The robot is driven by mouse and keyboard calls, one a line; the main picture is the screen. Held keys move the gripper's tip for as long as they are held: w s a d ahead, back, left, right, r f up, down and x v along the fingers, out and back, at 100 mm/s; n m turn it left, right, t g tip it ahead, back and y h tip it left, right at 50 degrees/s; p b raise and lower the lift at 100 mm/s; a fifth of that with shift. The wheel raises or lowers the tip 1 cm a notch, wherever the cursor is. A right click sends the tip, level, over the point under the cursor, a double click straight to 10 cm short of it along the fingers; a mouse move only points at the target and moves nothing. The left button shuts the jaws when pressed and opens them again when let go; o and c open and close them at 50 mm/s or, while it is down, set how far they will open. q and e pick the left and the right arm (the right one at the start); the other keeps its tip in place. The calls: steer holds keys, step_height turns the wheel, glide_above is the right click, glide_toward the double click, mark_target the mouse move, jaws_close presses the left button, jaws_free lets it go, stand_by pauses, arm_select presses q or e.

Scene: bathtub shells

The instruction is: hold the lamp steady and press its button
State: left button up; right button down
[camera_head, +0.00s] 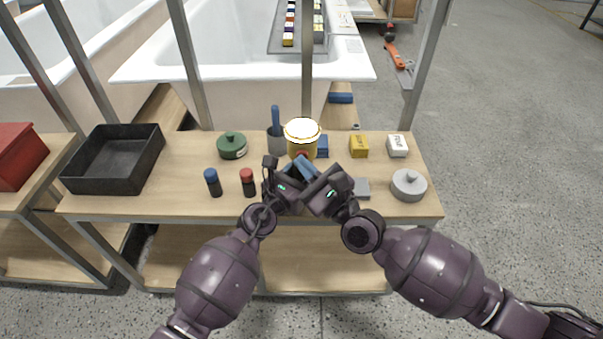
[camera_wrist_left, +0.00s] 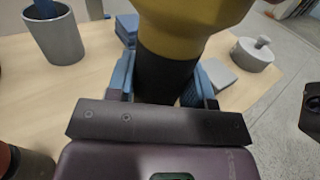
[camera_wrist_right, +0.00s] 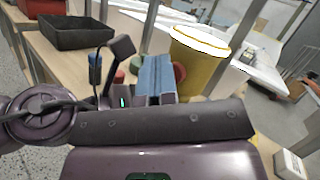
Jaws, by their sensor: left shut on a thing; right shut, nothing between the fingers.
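The lamp (camera_head: 304,134) has a yellow body with a bright white top and stands at the middle of the table. In the left wrist view my left gripper (camera_wrist_left: 162,82) is shut on the lamp's dark lower stem (camera_wrist_left: 165,72), one blue finger pad on each side. A round red button (camera_wrist_right: 180,72) shows on the lamp's side in the right wrist view. My right gripper (camera_wrist_right: 155,75) is shut and empty, its blue fingertips beside the button; I cannot tell whether they touch it. The lamp's base is hidden in the head view.
A grey cup (camera_head: 277,141) stands left of the lamp, with a green pot (camera_head: 232,145) farther left. Red-capped (camera_head: 248,182) and blue-capped (camera_head: 213,182) bottles stand at front left. Yellow (camera_head: 359,146) and white (camera_head: 397,146) boxes and a grey lidded pot (camera_head: 409,186) are right.

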steer(key=shift+s, duration=0.5)
steer(key=shift+s, duration=0.1)
steer(key=shift+s, duration=2.9)
arm_select(q)
steer(key=o, duration=1.1)
steer(key=shift+c, duration=0.2)
